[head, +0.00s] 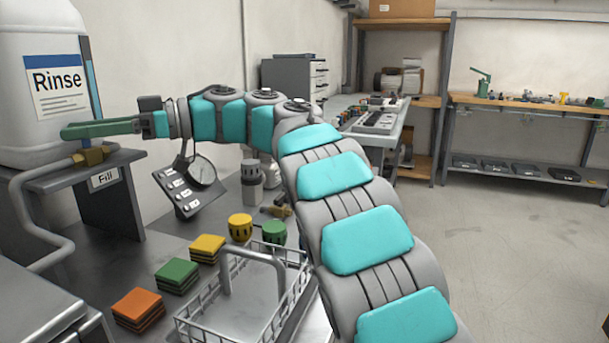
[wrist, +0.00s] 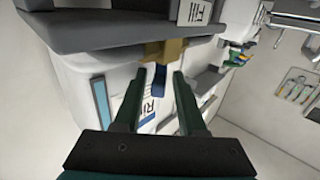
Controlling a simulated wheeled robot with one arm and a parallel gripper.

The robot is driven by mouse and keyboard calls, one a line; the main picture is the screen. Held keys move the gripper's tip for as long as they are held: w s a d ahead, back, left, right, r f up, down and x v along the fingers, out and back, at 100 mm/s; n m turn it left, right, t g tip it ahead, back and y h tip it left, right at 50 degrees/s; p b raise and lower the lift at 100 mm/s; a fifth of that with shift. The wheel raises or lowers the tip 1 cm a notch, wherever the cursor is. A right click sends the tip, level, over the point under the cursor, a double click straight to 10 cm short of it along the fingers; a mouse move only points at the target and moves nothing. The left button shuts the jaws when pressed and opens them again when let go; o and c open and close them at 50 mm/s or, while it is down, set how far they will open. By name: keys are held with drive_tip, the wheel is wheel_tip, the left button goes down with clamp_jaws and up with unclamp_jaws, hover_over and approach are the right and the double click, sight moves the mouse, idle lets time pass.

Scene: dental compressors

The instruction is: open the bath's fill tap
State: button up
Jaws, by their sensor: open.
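The fill tap has a brass body (head: 92,156) on the grey shelf above the "Fill" label, under the white "Rinse" container. In the wrist view, the brass body (wrist: 168,50) shows beyond my fingertips, with a blue lever (wrist: 159,82) pointing from it towards my gripper. My gripper (head: 68,132) reaches in from the right, just above the tap in the head view. In the wrist view, my gripper (wrist: 159,74) is open, with one green finger on each side of the blue lever. Gaps show on both sides. In the head view the fingers largely hide the lever.
The "Rinse" container (head: 40,70) stands close behind the tap. A grey pipe (head: 30,215) curves below at the left. A dial panel (head: 190,187) stands under my arm. A wire basket (head: 245,310), coloured blocks (head: 177,275) and yellow and green pots (head: 240,227) occupy the bench below.

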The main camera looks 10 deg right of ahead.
drive_tip(key=shift+m+t, duration=0.3)
drive_tip(key=shift+t, duration=0.2)
